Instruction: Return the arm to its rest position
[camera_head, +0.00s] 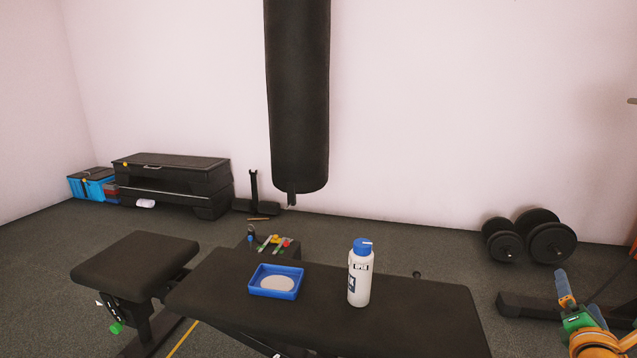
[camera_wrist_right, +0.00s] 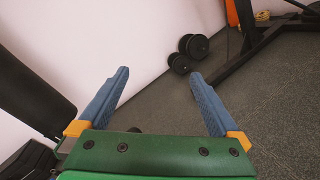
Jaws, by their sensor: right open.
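My right gripper (camera_head: 566,290) is at the lower right of the head view, to the right of the bench and apart from it. In the right wrist view its two blue fingers (camera_wrist_right: 160,95) are spread wide with nothing between them. A blue tray (camera_head: 252,290) lies on the black bench (camera_head: 420,310). A pale round plate (camera_head: 277,284) lies in the tray; I cannot tell whether it is one plate or a pile. My left gripper is not in the head view.
A white bottle with a blue cap (camera_head: 359,275) stands on the bench right of the tray. A punching bag (camera_head: 298,100) hangs behind. Dumbbells (camera_head: 530,238) and a dark rack base (camera_head: 530,307) are near my right gripper. Black cases (camera_head: 172,180) stand at the back left.

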